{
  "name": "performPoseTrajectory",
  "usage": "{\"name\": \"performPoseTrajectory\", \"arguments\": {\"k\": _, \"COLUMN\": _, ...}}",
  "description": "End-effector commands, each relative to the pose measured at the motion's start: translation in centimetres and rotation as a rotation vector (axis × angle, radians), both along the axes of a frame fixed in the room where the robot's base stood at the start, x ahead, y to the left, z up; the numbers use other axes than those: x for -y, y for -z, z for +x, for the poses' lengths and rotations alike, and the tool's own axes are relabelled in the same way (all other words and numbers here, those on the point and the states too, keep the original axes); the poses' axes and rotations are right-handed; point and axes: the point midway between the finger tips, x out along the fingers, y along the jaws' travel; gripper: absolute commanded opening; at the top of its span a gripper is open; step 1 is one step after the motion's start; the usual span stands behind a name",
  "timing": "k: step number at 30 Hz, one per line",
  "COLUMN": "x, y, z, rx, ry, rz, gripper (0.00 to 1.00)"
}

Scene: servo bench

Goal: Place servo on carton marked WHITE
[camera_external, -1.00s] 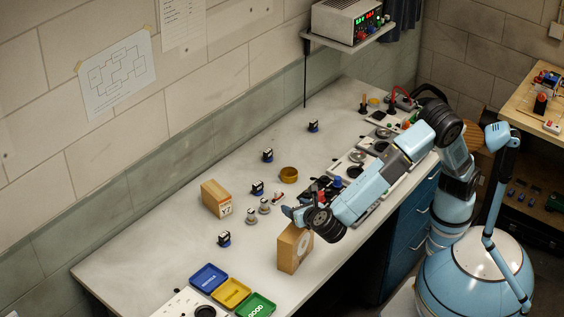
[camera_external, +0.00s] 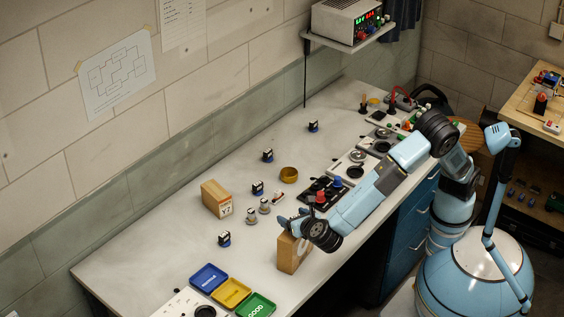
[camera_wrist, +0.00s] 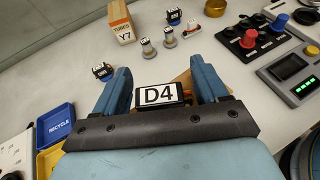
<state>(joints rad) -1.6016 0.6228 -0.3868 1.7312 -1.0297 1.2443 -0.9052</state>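My gripper (camera_wrist: 164,86) is in the middle of the wrist view, its two blue fingers on either side of a dark servo (camera_wrist: 181,101) with a white "D4" label. The fingers appear closed on this servo. A tan carton (camera_external: 291,256) stands upright near the bench's front edge, directly under my gripper (camera_external: 288,229) in the external view. A round mark shows on its side, but I cannot read its lettering. Its top (camera_wrist: 183,77) shows partly behind the servo. I cannot tell whether servo and carton touch.
Another carton (camera_external: 214,199), marked "Y7" in the wrist view (camera_wrist: 119,20), stands farther back. Several other servos, one of them nearby (camera_external: 224,239), are spread over the bench. Blue (camera_external: 209,277), yellow (camera_external: 231,291) and green (camera_external: 256,306) trays lie at the front left.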

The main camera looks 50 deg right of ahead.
Motion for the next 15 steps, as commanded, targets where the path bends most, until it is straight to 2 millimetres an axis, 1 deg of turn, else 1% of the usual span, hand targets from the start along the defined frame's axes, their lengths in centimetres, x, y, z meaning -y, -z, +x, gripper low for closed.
{"name": "performPoseTrajectory", "arguments": {"k": 1, "x": 0.0, "y": -0.01, "z": 0.0, "rx": 0.0, "ry": 0.0, "rz": 0.0, "gripper": 0.78}}
{"name": "performPoseTrajectory", "arguments": {"k": 3, "x": 0.0, "y": -0.01, "z": 0.0, "rx": 0.0, "ry": 0.0, "rz": 0.0, "gripper": 0.84}}
{"name": "performPoseTrajectory", "arguments": {"k": 12, "x": -0.01, "y": -0.3, "z": -0.02, "rx": 0.0, "ry": 0.0, "rz": 0.001, "gripper": 0.84}}
{"name": "performPoseTrajectory", "arguments": {"k": 15, "x": -0.37, "y": -0.57, "z": -0.79, "rx": -0.001, "ry": -0.002, "rz": 0.001, "gripper": 0.84}}
